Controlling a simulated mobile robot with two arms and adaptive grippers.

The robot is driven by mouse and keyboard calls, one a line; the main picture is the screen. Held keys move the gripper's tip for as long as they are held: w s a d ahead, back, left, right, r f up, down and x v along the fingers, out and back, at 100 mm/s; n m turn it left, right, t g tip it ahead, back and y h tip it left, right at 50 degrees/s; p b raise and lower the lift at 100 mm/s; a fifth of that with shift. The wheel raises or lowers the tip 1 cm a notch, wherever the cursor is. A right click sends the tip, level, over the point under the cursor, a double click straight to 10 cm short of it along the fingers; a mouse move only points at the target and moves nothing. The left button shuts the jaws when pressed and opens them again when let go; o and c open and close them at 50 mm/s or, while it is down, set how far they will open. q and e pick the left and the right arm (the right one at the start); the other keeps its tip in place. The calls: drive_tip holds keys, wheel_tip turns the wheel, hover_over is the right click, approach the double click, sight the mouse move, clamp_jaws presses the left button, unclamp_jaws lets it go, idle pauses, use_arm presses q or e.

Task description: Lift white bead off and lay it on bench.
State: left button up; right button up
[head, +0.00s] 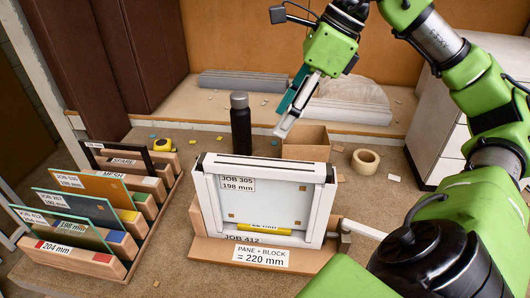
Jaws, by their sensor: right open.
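A white frame (204,205) stands upright in a wooden holder at the bench's middle, around a pale pane (265,200) labelled JOB 305, 198 mm. A white strip (264,169) runs along the frame's top, and another white upright (325,212) stands at its right side. I cannot tell which white piece is the bead. My right gripper (283,122) is above and behind the frame, pointing down and left, open and apart from the frame. I see nothing held between its fingers. My left gripper is not in view. The bench (165,272) has bare surface at the front left.
A wooden rack (72,262) with several labelled panels stands at left. A dark bottle (241,128), cardboard box (306,143) and tape roll (365,161) stand behind the frame. A pale lever (362,229) sticks out at the holder's right. Grey slabs (250,80) lie at the back.

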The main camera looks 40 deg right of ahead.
drive_tip(key=d, duration=0.1)
drive_tip(key=b, duration=0.3)
hover_over(265, 163)
drive_tip(key=s+d, duration=0.2)
drive_tip(key=shift+h, duration=0.3)
wheel_tip(265, 163, down, 7)
drive_tip(key=shift+r, duration=0.15)
drive_tip(key=shift+b+x, duration=0.3)
drive_tip(key=shift+x, duration=0.7)
drive_tip(key=x, duration=0.4)
drive_tip(key=shift+a+b, duration=0.15)
drive_tip(key=shift+b, duration=0.2)
drive_tip(key=c, duration=1.3)
